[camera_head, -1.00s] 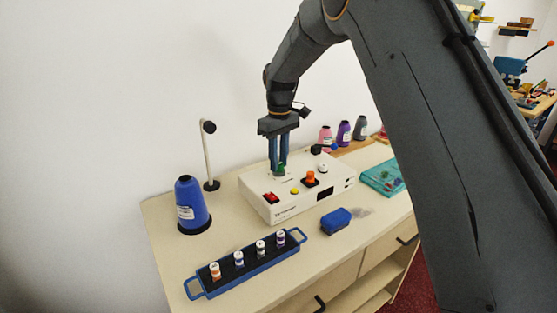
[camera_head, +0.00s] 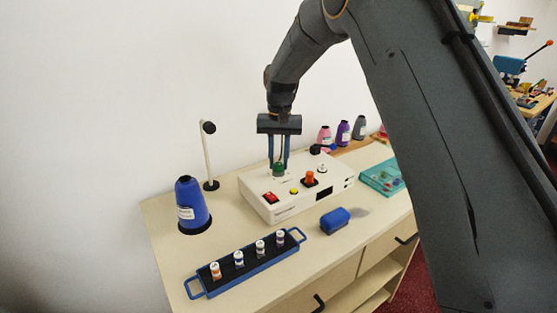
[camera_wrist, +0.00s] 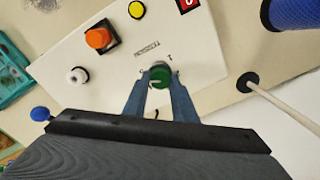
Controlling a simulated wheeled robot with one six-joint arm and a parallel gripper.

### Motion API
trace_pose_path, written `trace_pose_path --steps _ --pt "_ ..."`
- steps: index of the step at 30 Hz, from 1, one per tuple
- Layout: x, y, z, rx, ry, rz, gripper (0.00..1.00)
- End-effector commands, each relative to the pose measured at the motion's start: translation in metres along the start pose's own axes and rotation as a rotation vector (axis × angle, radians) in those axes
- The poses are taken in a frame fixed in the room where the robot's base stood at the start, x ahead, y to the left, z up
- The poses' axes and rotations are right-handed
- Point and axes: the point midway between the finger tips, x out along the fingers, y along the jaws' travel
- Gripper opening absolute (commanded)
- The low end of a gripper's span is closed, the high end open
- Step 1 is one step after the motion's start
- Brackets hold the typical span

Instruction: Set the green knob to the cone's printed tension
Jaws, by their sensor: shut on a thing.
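The green knob (camera_head: 279,168) sits on top of the white control box (camera_head: 262,204), towards its back left. My gripper (camera_head: 279,163) points down over it with one finger on each side. In the wrist view the fingertips (camera_wrist: 160,84) close on the sides of the green knob (camera_wrist: 161,76). Its top carries a pale pointer mark, and small dial marks show around it, too small to read. The blue cone (camera_head: 190,203) stands upright at the left of the counter. It has a white printed label (camera_head: 186,213), too small to read here.
The box also bears a red switch (camera_head: 270,197), a yellow button (camera_head: 294,191), an orange knob (camera_head: 310,178) and a white knob (camera_head: 322,168). A thin post (camera_head: 206,155) stands behind the cone. A blue spool tray (camera_head: 224,282) and a blue block (camera_head: 335,220) lie in front.

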Motion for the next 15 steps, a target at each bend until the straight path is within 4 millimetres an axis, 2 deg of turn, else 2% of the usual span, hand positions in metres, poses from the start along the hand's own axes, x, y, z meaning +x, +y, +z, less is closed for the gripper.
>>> trace_pose_path --steps 15 --pt "-0.0019 -0.0002 -0.0012 0.075 0.006 -0.002 0.02"
